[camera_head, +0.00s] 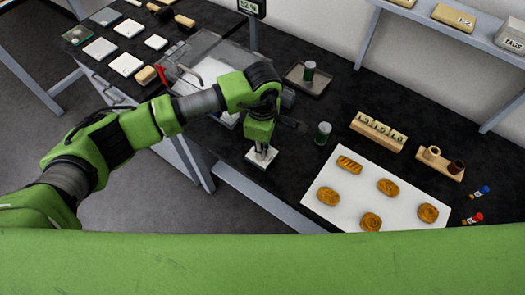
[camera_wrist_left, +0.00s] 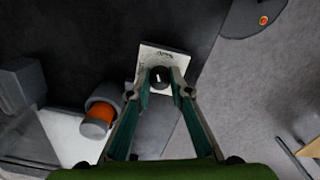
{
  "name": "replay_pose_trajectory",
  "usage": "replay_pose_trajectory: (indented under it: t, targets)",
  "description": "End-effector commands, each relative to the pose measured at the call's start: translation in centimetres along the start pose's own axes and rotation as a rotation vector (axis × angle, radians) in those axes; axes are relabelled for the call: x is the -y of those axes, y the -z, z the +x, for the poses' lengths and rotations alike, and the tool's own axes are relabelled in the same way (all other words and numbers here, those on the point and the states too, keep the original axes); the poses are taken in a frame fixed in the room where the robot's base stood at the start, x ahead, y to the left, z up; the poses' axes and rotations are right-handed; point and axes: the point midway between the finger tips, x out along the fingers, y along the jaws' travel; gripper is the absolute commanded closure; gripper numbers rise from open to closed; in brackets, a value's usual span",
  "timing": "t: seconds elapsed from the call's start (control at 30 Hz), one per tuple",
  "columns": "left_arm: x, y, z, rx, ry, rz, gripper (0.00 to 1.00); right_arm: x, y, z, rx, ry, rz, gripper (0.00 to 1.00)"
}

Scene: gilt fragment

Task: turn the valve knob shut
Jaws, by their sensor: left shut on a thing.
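The valve knob (camera_wrist_left: 160,76) is a small dark round knob with a pale mark on it, seen in the left wrist view. In the head view the plate (camera_head: 258,164) lies by the front edge of the black bench. My left gripper (camera_head: 263,152) points down over the plate. In the wrist view its fingertips (camera_wrist_left: 160,85) are on both sides of the knob, shut on it. The knob is hidden by the fingers in the head view. My right gripper is in neither view.
A white board (camera_head: 337,213) with several pastries lies to the right. A number-block holder (camera_head: 378,132) is farther right. An orange-ended cylinder (camera_wrist_left: 99,114) shows in the wrist view.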

Motion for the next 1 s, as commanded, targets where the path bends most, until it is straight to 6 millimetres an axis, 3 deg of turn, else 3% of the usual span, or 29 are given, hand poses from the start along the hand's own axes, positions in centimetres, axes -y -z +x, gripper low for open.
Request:
replay_pose_trajectory:
  t: [0.03,0.4,1.0]
  targets:
    - [-0.1,0.1,0.6,-0.002,-0.003,-0.042,1.0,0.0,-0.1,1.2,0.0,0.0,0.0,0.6]
    - [-0.1,0.1,0.5,-0.005,-0.003,-0.394,1.0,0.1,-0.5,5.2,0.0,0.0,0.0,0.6]
    - [-0.2,0.1,0.3,-0.007,-0.004,-0.92,1.0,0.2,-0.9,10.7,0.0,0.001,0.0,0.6]
